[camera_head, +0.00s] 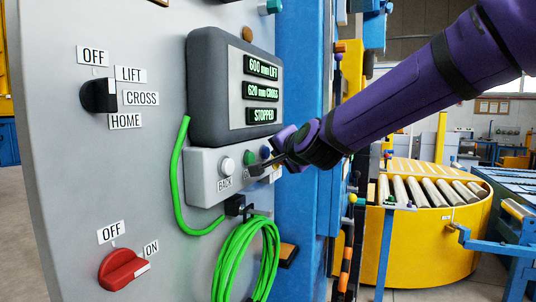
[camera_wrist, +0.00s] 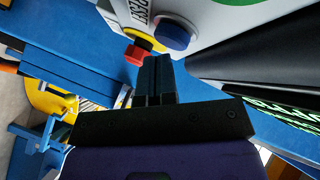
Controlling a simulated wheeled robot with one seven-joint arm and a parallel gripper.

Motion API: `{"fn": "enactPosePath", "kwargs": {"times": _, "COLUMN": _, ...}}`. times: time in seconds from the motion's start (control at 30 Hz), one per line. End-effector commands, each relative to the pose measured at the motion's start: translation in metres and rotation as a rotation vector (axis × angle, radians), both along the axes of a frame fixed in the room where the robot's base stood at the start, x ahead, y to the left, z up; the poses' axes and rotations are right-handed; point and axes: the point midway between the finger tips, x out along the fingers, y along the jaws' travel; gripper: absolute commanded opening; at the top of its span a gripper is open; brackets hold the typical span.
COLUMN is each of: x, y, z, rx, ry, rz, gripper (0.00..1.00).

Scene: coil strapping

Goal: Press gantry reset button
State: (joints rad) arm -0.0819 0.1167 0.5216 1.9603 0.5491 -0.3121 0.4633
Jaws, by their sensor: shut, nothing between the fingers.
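The grey button box (camera_head: 208,183) is on the panel below the display (camera_head: 264,92). Its blue button (camera_head: 265,152) shows just above my gripper (camera_head: 256,169). In the wrist view the blue button (camera_wrist: 175,33) sits beside a RESET label (camera_wrist: 138,14). My gripper (camera_wrist: 155,60) is shut and empty, its fingertips just below and left of the blue button in that view. I cannot tell whether they touch anything.
A white BACK button (camera_head: 227,165) is at the box's left. A red button (camera_wrist: 134,55) on a yellow base is close to my fingertips. The display reads 600 mm LIFT, 620 mm CROSS, STOPPED. A green cable coil (camera_head: 243,258) hangs below. Rotary switches (camera_head: 100,95) are at left.

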Motion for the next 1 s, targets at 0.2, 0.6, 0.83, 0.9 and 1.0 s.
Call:
{"fn": "enactPosePath", "kwargs": {"times": 0.2, "x": 0.0010, "y": 0.0021, "z": 0.0000, "rx": 0.000, "ry": 0.000, "rz": 0.000, "gripper": 0.00}}
{"fn": "enactPosePath", "kwargs": {"times": 0.6, "x": 0.0020, "y": 0.0064, "z": -0.0001, "rx": 0.000, "ry": 0.000, "rz": 0.001, "gripper": 0.00}}
{"fn": "enactPosePath", "kwargs": {"times": 0.83, "x": 0.0027, "y": 0.0088, "z": -0.0001, "rx": 0.000, "ry": 0.000, "rz": 0.001, "gripper": 0.00}}
{"fn": "enactPosePath", "kwargs": {"times": 0.9, "x": 0.0028, "y": 0.0090, "z": 0.0000, "rx": 0.000, "ry": 0.000, "rz": 0.001, "gripper": 0.00}}
{"fn": "enactPosePath", "kwargs": {"times": 1.0, "x": 0.0028, "y": 0.0090, "z": -0.0001, "rx": 0.000, "ry": 0.000, "rz": 0.001, "gripper": 0.00}}
